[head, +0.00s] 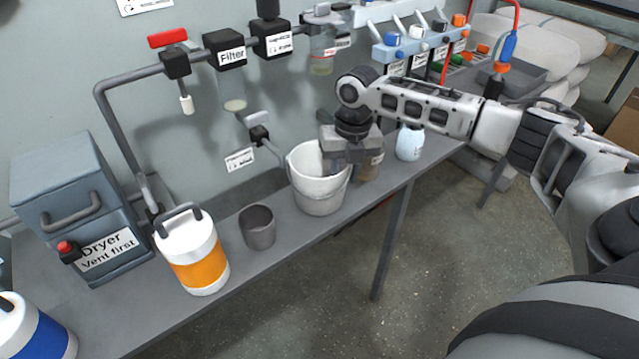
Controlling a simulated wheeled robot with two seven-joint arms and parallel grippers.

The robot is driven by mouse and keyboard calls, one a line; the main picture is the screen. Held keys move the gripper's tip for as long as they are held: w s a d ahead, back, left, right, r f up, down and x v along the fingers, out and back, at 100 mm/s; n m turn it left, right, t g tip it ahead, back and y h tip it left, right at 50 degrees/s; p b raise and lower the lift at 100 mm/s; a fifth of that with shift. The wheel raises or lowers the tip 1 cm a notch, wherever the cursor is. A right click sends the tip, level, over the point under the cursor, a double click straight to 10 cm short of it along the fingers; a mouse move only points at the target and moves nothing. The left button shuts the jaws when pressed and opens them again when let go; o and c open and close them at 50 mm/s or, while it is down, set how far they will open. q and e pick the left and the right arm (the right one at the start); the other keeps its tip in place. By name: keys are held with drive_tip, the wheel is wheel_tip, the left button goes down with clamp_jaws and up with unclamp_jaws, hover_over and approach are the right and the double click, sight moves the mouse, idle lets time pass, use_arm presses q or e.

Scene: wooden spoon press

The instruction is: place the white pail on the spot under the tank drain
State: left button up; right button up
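The white pail (312,190) stands upright at the front of the grey bench, with its thin wire handle hanging down its front. My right gripper (347,165) points down at the right side of the pail's rim and hides part of it. It overlaps the rim, but whether its fingers are closed on it cannot be made out. A small drain valve (259,135) with a pipe sits on the wall just left of and behind the pail. The spot under the drain cannot be made out. My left gripper is not in view.
A grey cup (257,227) and an orange-banded white jug (192,252) stand left of the pail. A blue-grey dryer box (75,200) is further left. The bench's front edge is close.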

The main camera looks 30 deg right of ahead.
clamp_jaws()
idle(0.3)
drive_tip(key=shift+r, duration=0.65)
drive_tip(key=s+a+r+p, duration=0.2)
drive_tip(key=s+a+r, duration=0.6)
drive_tip(key=s+r, duration=0.35)
drive_tip(key=w+a+m, duration=0.1)
drive_tip(key=a+m, duration=0.3)
drive_tip(key=m, duration=1.1)
drive_tip(key=w+a+f+m+h+p, duration=0.1)
drive_tip(key=a+m, duration=0.3)
drive_tip(key=m, duration=1.2)
drive_tip(key=shift+w+a+f+m+h, duration=0.2)
drive_tip(key=shift+w+m+h, duration=0.1)
drive_tip(key=shift+w, duration=0.2)
